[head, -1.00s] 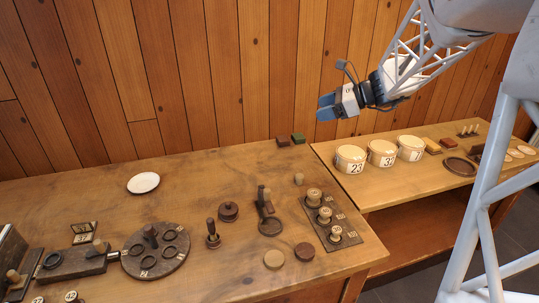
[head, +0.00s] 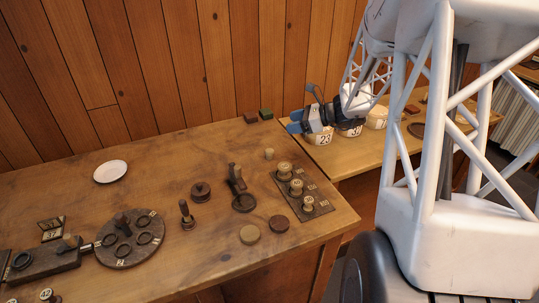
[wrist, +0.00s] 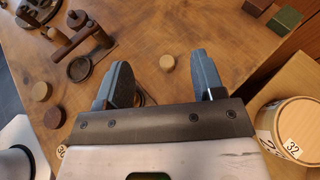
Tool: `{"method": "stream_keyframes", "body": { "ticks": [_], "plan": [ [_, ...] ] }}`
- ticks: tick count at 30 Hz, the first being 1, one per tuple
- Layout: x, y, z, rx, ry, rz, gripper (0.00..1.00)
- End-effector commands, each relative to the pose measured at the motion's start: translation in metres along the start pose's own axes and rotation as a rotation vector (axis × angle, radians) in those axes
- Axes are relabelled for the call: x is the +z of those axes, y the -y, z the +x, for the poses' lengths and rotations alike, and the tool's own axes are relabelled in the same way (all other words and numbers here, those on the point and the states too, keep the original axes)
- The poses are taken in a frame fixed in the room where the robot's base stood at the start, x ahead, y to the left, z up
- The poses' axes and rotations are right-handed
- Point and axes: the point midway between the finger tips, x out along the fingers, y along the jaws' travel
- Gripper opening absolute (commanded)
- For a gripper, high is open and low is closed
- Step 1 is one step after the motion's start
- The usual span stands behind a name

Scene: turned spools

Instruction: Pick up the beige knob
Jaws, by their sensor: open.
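A small beige knob (head: 269,153) stands on the wooden table, just behind the rack of pale numbered knobs. In the wrist view this knob (wrist: 167,62) shows between and beyond my two fingertips, apart from both. My gripper (head: 294,122) is open and empty, in the air above the table's right end; its blue-grey fingers also show in the wrist view (wrist: 159,65). A flat beige round piece (head: 250,234) lies nearer the front edge, beside a brown one (head: 279,223).
A dark rack (head: 308,203) with pale numbered knobs stands at the table's right edge. A green block (head: 266,114) and a brown block (head: 251,117) lie at the back. A numbered pale tub (head: 320,136) is on the side table. A dark handled tool (head: 243,203) lies left of the knob.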

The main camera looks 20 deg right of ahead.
Motion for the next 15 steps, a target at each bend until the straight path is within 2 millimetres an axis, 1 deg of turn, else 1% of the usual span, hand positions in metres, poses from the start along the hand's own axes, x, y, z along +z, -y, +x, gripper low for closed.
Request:
{"method": "stream_keyframes", "body": {
  "ticks": [1, 3, 6, 10, 15],
  "plan": [
    [-0.018, -0.001, 0.008, 0.002, -0.001, 0.007, 0.62],
    [-0.042, -0.002, 0.017, 0.003, -0.001, 0.007, 0.62],
    [-0.067, -0.003, 0.028, 0.002, 0.000, 0.005, 0.62],
    [-0.087, -0.004, 0.036, 0.001, 0.000, 0.002, 0.62],
    [-0.095, -0.004, 0.039, 0.000, 0.000, -0.001, 0.62]
  ]
}}
